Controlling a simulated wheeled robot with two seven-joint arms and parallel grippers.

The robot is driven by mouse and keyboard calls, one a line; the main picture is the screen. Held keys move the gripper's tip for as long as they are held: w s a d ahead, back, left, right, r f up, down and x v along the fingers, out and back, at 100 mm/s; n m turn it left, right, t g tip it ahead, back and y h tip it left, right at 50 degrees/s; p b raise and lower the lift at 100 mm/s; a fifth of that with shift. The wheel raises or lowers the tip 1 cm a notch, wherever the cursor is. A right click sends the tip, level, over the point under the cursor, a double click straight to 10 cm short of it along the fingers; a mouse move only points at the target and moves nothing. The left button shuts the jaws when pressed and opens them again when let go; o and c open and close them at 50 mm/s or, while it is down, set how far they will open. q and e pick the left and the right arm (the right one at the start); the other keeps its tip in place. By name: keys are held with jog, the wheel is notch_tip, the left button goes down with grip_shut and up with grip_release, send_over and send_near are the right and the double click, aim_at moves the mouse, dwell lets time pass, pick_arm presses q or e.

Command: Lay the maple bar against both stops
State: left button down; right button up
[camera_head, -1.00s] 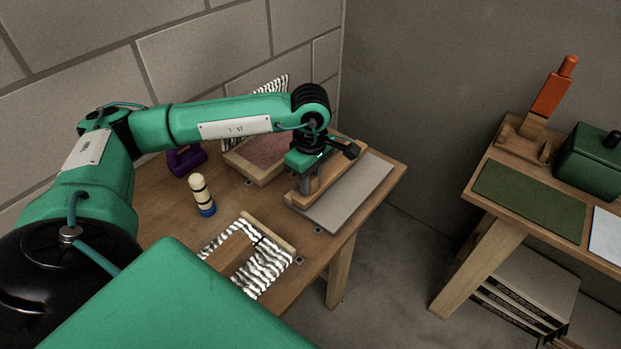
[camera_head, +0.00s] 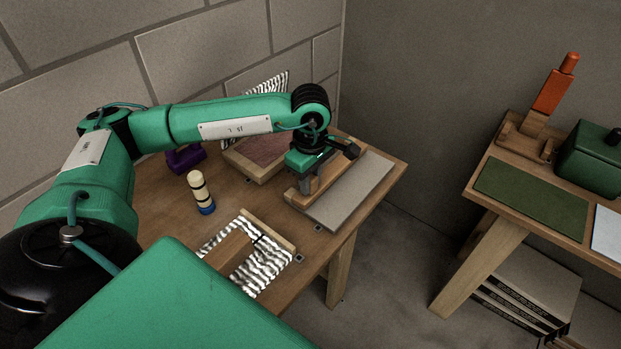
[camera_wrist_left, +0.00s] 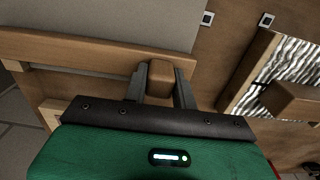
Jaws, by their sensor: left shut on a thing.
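A long tan wooden bar (camera_head: 328,190), which I take for the maple bar, lies along the left edge of a grey panel (camera_head: 350,195) near the table's far right end. In the left wrist view the bar (camera_wrist_left: 90,55) runs across under my fingers, with a blocky wooden knob (camera_wrist_left: 160,78) on it. My left gripper (camera_head: 308,185) points down and is shut on this knob; its fingers (camera_wrist_left: 160,88) stand on either side. Small wooden pieces (camera_wrist_left: 50,110) show beside the bar at left; I cannot tell whether they are stops or touch it. My right gripper is out of view.
A zebra-striped board with wooden strips (camera_head: 262,268), a cream and blue cylinder (camera_head: 201,192), a purple object (camera_head: 186,158) and a reddish-lined wooden tray (camera_head: 246,160) share the table. A second table with a green box (camera_head: 590,160) stands at right, across a floor gap.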

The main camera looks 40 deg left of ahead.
pick_arm(q)
jog(key=shift+f, duration=0.25)
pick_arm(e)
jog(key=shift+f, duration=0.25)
pick_arm(q)
jog(key=c, duration=1.1)
grip_release()
jog(key=shift+o, duration=0.2)
jog(key=shift+w+r, duration=0.1)
jog(key=shift+r, duration=0.5)
notch_tip(320, 180, up, 13)
jog(key=shift+f+b, duration=0.2)
jog(key=shift+b, duration=0.25)
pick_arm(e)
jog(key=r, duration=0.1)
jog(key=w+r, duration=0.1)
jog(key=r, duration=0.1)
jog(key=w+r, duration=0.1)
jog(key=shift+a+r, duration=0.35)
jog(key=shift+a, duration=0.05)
